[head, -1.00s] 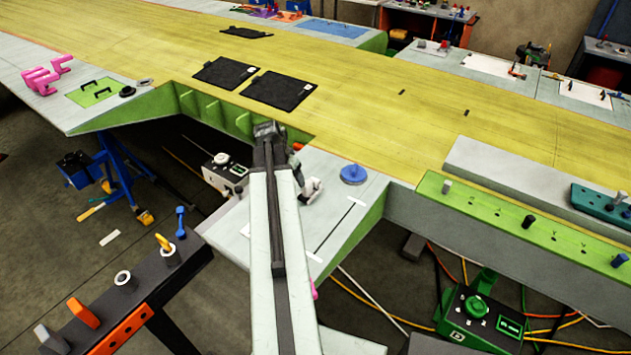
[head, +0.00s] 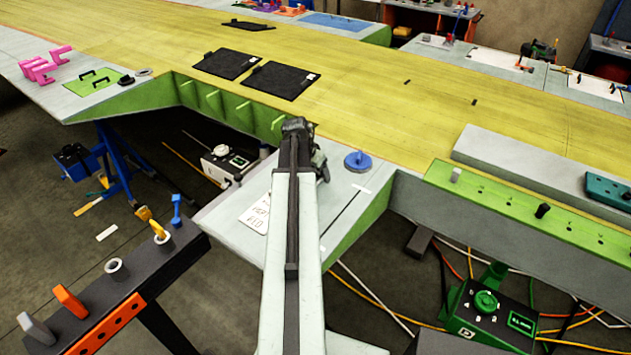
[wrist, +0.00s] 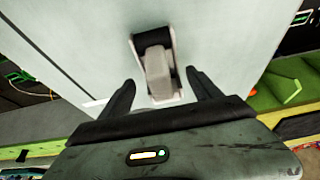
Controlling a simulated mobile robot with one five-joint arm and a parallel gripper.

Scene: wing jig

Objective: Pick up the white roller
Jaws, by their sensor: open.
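The white roller (wrist: 158,72) shows in the wrist view as a pale grey-white block with a black frame around its far end, lying on a light grey panel. My gripper (wrist: 160,78) is open, with one dark finger on each side of the roller's near part. I see a gap on both sides, and cannot tell how high the fingertips are above the panel. In the head view my gripper (head: 322,166) is partly hidden behind my arm, over the grey wing panel (head: 345,205). The roller is hidden there.
A blue round knob (head: 358,161) stands on the panel just right of my gripper. A printed white sheet (head: 256,213) lies to its left. A green strip with pegs (head: 520,205) is further right. Black plates (head: 281,80) lie on the yellow skin behind.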

